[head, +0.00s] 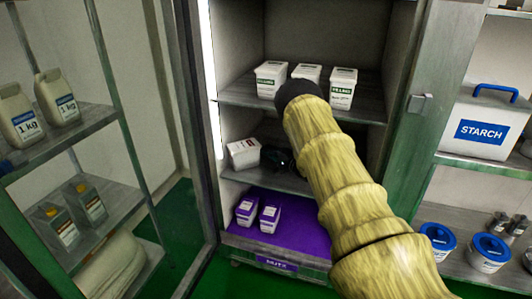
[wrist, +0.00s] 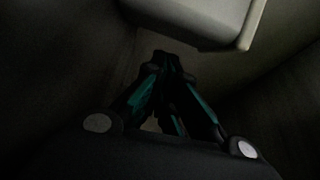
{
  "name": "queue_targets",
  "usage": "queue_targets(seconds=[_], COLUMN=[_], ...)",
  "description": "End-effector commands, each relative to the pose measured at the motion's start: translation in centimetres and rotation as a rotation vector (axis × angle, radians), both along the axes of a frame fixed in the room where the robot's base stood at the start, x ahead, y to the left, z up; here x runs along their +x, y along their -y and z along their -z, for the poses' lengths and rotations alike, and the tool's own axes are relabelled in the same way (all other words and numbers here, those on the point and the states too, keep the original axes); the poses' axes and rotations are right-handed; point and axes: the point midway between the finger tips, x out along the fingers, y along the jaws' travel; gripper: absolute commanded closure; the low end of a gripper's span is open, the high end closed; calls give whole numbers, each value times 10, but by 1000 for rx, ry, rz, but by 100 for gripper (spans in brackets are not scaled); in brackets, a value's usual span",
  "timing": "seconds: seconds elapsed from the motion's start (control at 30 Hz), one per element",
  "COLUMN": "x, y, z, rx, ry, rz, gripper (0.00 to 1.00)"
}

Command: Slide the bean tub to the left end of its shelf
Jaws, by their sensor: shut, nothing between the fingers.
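The white tub with a small reddish label (head: 242,152), which I take to be the bean tub, is at the left end of the middle shelf (head: 290,184) in the cabinet. It looks turned or tilted; I cannot tell which. Its label is too small to read. My gripper (head: 277,158) is dark with teal parts and sits just right of the tub, low over the same shelf. In the wrist view the fingers (wrist: 172,62) are shut and empty. A pale box edge, likely the tub (wrist: 195,18), shows above them. I cannot tell whether they touch it.
The shelf above holds white filling tubs (head: 271,80). Purple boxes (head: 247,209) stand on the purple mat (head: 300,245) below. The cabinet's left wall and open door frame (head: 190,130) are close to the tub. A starch bin (head: 484,125) is at right. My arm hides the middle shelf's right part.

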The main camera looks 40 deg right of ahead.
Motion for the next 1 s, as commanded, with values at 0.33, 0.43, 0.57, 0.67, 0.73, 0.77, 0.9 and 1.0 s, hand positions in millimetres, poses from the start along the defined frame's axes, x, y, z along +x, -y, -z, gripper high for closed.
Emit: queue_targets(seconds=[0.33,0.43,0.57,0.67,0.73,0.77,0.9,1.0], x=[-13,-24,-41,-57,-68,-72,-87,-93], y=[23,25,29,31,33,34,36,38], z=[0,0,0,0,0,0,1,0], rx=[2,3,3,2,3,3,2,1], ry=[-1,-2,-2,-2,-1,-1,-1,0], rz=[-1,-1,-1,0,-1,-1,-2,-2], gripper=[100,100,100,100,100,100,100,100])
